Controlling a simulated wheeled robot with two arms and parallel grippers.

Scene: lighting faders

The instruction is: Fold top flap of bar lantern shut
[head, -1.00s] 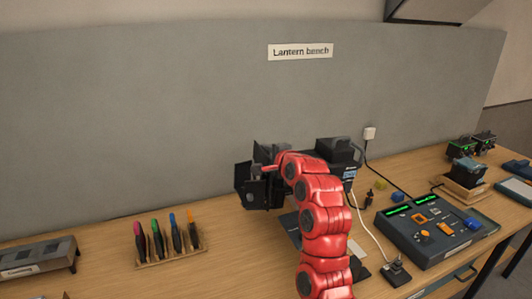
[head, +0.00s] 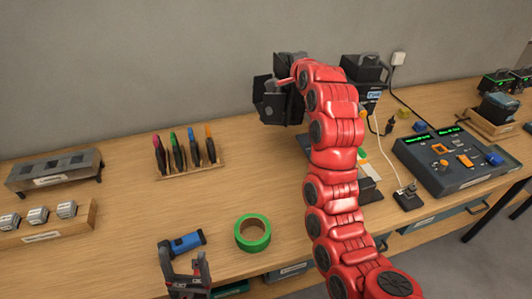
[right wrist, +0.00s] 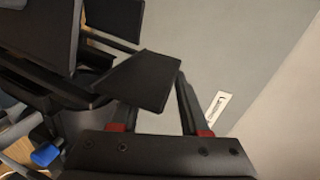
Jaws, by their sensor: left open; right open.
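The black bar lantern (head: 268,108) with flat dark flaps stands at the back of the bench in the head view, left of my red right arm. In the right wrist view a flat dark flap (right wrist: 140,82) lies across the space in front of my right gripper (right wrist: 158,98). That gripper is open, with its fingers apart. The flap hides part of the left finger, and I cannot tell whether they touch. In the head view my right arm hides part of the lantern.
A pen rack (head: 185,166) stands left of the lantern. The fader console (head: 450,160) and a cabled small box (head: 408,197) are right of my right arm.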

